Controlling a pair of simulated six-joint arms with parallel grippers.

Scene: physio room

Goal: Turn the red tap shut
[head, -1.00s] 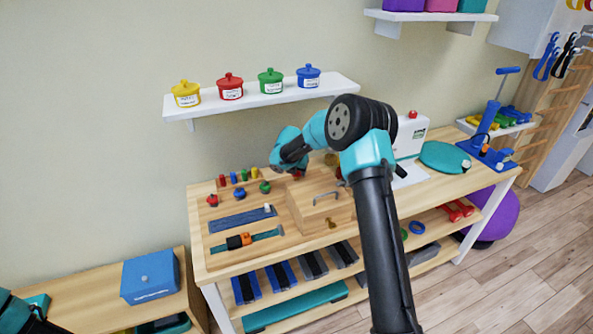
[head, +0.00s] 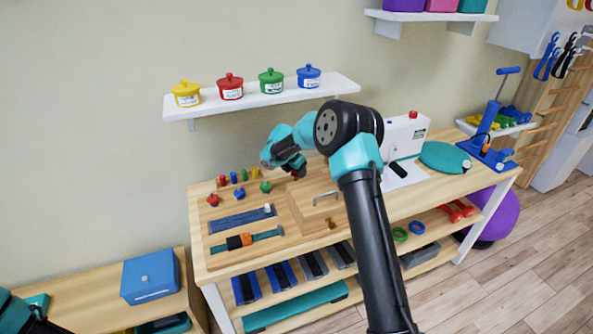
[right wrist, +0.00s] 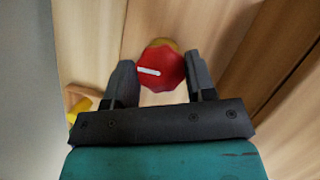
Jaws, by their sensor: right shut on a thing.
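The red tap (right wrist: 163,68) is a round red knob with a white line on its face, over a yellowish part. In the right wrist view the line lies nearly level, tilted slightly. My right gripper (right wrist: 162,78) has one finger on each side of the knob and is shut on it. In the head view my right gripper (head: 297,173) is at the back of the workbench, behind the wooden box, and mostly hides the tap. Of my left arm only a part shows at the lower left corner; its gripper is out of view.
A wooden box (head: 307,213) with a metal handle stands in front of the right gripper. Several small coloured knobs and pegs, including a green knob (head: 265,187), are to its left. A white machine (head: 404,137) stands to the right. A shelf (head: 262,100) with coloured pots hangs above.

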